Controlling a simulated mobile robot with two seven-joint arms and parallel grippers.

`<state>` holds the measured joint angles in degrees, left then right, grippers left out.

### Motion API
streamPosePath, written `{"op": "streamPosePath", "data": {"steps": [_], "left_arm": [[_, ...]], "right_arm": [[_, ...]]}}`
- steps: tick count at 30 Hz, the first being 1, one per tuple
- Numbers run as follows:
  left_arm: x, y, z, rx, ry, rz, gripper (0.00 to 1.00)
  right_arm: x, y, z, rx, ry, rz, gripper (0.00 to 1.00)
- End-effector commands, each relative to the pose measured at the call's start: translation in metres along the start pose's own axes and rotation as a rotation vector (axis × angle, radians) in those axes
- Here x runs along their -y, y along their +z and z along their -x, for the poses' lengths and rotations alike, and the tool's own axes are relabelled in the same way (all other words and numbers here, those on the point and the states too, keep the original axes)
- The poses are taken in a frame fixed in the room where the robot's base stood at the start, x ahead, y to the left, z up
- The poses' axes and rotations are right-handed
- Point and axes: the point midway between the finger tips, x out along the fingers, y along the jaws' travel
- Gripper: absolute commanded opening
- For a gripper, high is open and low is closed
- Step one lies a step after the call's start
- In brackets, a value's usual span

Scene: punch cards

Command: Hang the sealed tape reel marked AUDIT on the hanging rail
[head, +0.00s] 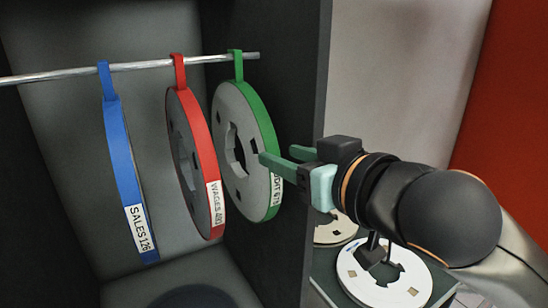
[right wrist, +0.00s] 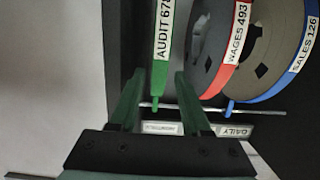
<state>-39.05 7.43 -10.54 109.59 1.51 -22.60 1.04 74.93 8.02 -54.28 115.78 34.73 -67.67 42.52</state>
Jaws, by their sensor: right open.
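The green-banded tape reel (head: 262,120) hangs by its green hook on the hanging rail (head: 70,73), closest to the rail's right end. Its white label (right wrist: 166,30) reads AUDIT in the right wrist view; the last digit is unclear. My right gripper (head: 280,155) is open at the reel's right edge, one finger overlapping the band in the head view. In the right wrist view the green band shows between the two fingers (right wrist: 159,78), apparently without being gripped. My left gripper is not in view.
A red reel (head: 216,180) marked WAGES and a blue reel (head: 122,170) marked SALES hang left of it. The dark cabinet wall (head: 305,80) stands right of the reels. Below my right arm, another white reel (head: 408,290) lies on a surface, with one partly hidden beside it.

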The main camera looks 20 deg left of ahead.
Motion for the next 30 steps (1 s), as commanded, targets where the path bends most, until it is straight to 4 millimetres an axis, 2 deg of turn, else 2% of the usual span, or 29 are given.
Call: {"op": "streamPosePath", "data": {"steps": [6,13,26,30], "left_arm": [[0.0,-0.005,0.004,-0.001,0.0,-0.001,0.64],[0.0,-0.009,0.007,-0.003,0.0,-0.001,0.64],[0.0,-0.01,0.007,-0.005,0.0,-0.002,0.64],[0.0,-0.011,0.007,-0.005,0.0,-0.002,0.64]], "right_arm": [[0.0,-0.001,-0.026,0.002,0.0,-0.001,0.47],[0.0,-0.001,-0.046,0.0,0.0,-0.001,0.47],[0.0,0.0,-0.052,0.001,0.0,0.001,0.47],[0.0,0.0,-0.052,0.0,0.0,0.0,0.35]]}}
